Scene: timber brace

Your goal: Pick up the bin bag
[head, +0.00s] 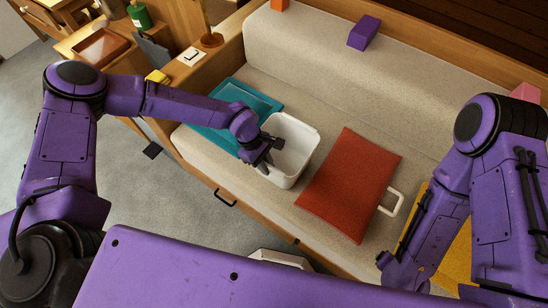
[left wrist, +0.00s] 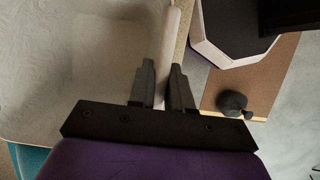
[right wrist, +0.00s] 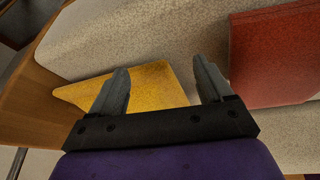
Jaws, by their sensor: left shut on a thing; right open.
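A white open-topped bin (head: 304,134) stands on the beige sofa seat. My left gripper (head: 266,160) is at the bin's near left rim. In the left wrist view the fingers of my left gripper (left wrist: 161,84) are shut on the pale bin wall (left wrist: 171,40), one on each side. I cannot make out a separate bin bag; the bin's inside looks pale and plain. My right gripper (right wrist: 163,82) is open and empty, above the seat near a yellow cushion (right wrist: 147,88). In the head view my right arm mostly hides that gripper.
A red cushion (head: 350,185) lies right of the bin, with a white handle (head: 391,202) beside it. A teal cushion (head: 213,118) lies left of the bin. A purple block (head: 364,32) is on the backrest. A wooden side table (head: 72,45) stands left of the sofa.

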